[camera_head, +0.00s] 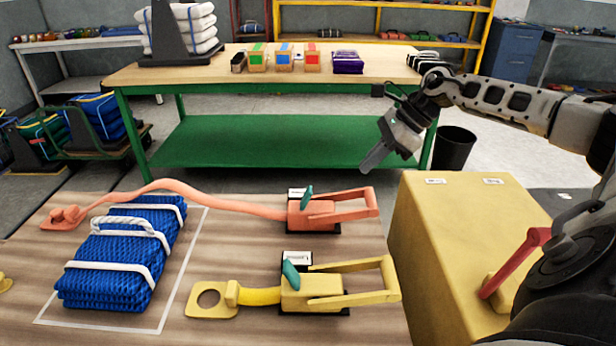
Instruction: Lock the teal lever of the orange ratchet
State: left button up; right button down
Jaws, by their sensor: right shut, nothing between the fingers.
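The orange ratchet (318,213) sits on a black base at the back right of the wooden table. Its small teal lever (307,197) stands up, tilted, at the body's left part. Its orange handle frame extends to the right, and its orange strap (190,188) runs left behind the blue net to a flat end fitting. My right gripper (374,164) is shut and empty, pointing down and left. It is in the air behind and above the orange ratchet's handle, apart from it. My left gripper is not in view.
A yellow ratchet (312,287) with its own teal lever lies in front of the orange one. A folded blue net (125,255) with white bands lies at left. A yellow box (450,260) with a red handle stands right. A green workbench (270,140) is behind.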

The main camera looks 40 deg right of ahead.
aim_at(306, 199)
jog(key=shift+s+r, duration=0.15)
jog(key=shift+s, duration=0.35)
jog(key=p+x, duration=0.1)
jog(key=x, duration=0.8)
jog(key=shift+w+a+f+p, duration=0.2)
jog(key=shift+p, duration=0.2)
jog(key=shift+w+a+r+p, duration=0.2)
jog(key=shift+w+a+p, duration=0.1)
jog(key=shift+w+a, duration=0.1)
jog(key=shift+w+a+r+p, duration=0.2)
jog(key=shift+w+a+p, duration=0.05)
jog(key=shift+w+a, duration=0.2)
jog(key=shift+w+a+r, duration=0.15)
jog(key=shift+w+a, duration=0.15)
jog(key=shift+a, duration=0.2)
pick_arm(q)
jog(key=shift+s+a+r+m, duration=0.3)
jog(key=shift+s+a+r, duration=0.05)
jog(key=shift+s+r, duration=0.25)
pick_arm(e)
jog(key=shift+w, duration=0.1)
